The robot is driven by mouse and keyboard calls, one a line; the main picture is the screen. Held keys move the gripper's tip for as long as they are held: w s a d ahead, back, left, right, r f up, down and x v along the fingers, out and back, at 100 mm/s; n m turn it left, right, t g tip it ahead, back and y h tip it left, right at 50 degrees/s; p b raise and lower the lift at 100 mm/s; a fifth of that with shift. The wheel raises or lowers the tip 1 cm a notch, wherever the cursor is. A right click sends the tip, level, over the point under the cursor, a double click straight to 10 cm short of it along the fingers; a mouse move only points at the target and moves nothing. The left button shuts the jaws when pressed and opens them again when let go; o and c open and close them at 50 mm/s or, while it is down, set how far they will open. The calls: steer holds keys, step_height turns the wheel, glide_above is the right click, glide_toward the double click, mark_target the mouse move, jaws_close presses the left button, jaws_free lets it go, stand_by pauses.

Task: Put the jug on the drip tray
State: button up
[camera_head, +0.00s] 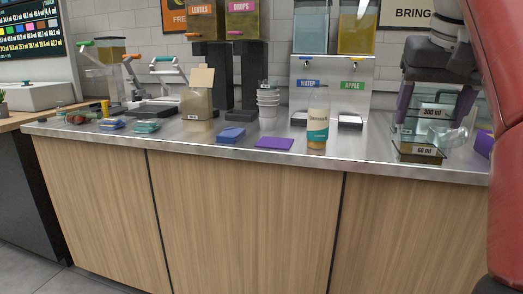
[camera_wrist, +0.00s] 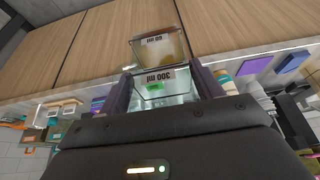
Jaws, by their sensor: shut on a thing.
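My gripper (camera_head: 432,98) points down at the right end of the counter, its two dark fingers closed around the upper part of a clear, box-shaped jug (camera_head: 437,125). The jug carries a "300 ml" label, which also shows between the fingers in the wrist view (camera_wrist: 155,78).
A cup with a teal band (camera_head: 317,130) stands in front of the dispenser (camera_head: 331,88). A purple mat (camera_head: 274,143) and a blue item (camera_head: 231,135) lie left of it. Stacked white cups (camera_head: 268,102) stand behind. Counter between the cup and jug is mostly clear.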

steer(key=w+a+f+n, duration=0.1)
steer(key=w+a+f, duration=0.3)
steer(key=f, duration=1.5)
steer(key=w+a+f+n+y, duration=0.1)
steer(key=w+a+f, duration=0.3)
steer(key=f, duration=1.6)
steer(key=w+a+f+n, duration=0.15)
steer(key=w+f, duration=0.45)
steer(key=f, duration=1.3)
steer(key=s+f, duration=0.5)
steer(key=shift+a+f, duration=0.2)
steer(key=shift+a, duration=0.15)
